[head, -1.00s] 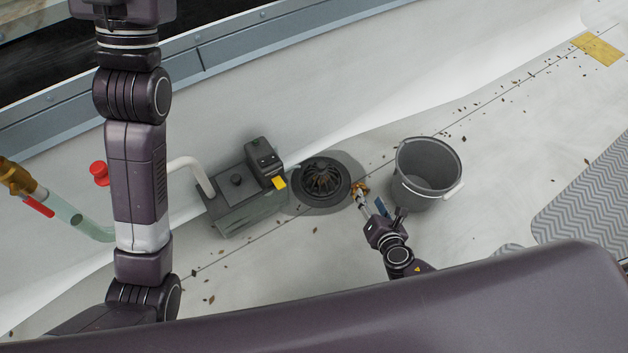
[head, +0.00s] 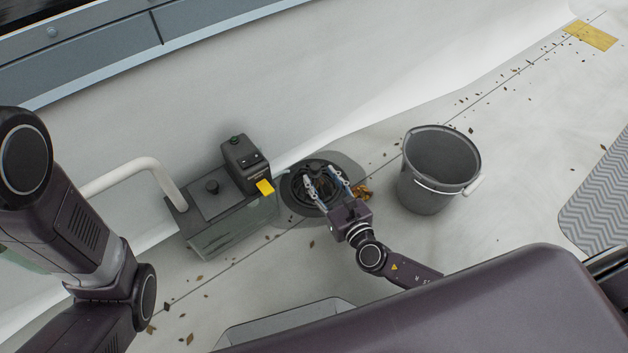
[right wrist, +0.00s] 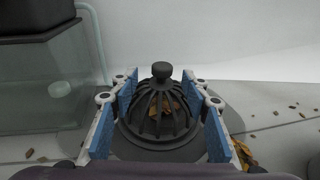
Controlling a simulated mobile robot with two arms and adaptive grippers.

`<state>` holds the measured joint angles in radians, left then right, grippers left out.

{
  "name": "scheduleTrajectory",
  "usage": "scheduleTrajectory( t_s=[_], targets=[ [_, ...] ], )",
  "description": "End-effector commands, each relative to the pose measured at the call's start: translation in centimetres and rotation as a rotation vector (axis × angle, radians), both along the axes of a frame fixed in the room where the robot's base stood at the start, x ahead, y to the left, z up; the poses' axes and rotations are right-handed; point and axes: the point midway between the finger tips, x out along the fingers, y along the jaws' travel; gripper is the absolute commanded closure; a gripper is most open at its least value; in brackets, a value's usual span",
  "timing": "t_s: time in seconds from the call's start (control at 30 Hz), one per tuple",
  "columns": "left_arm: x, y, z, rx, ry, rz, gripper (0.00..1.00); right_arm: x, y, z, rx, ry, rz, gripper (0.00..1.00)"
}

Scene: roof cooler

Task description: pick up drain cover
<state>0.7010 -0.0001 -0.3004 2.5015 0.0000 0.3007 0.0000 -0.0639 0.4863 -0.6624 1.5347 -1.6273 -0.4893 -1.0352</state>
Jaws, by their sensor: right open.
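The drain cover (head: 304,184) is a dark ribbed dome with a knob on top, set in a round dark drain on the roof. In the right wrist view the drain cover (right wrist: 161,108) shows upright between my fingers, with brown leaves visible inside its ribs. My right gripper (head: 324,187) is open over the near side of the drain. In the right wrist view the blue pads of my right gripper (right wrist: 163,125) stand apart on either side of the dome. Whether they touch it cannot be told. My left gripper is not in view; only my left arm shows.
A grey bucket (head: 437,168) stands right of the drain. A dark box unit with a translucent tank (head: 235,228) and white pipe (head: 130,174) is close on the left. A leaf clump (head: 362,192) lies beside the drain. A grey ridged mat (head: 600,196) is at far right.

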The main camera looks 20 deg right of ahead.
Motion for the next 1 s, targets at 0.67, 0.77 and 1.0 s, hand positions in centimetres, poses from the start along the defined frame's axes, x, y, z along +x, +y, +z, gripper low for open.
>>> scheduleTrajectory(
  t_s=[0.67,0.77,1.0],
  targets=[
    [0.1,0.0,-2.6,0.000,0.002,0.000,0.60,4.9,0.5,-0.8,0.001,0.001,-0.001,0.60],
    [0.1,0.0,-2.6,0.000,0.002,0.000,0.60,4.9,0.5,-0.8,0.002,0.001,-0.001,0.71],
    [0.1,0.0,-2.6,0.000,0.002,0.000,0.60,4.9,0.5,-0.9,0.002,0.001,-0.001,0.98]
  ],
)
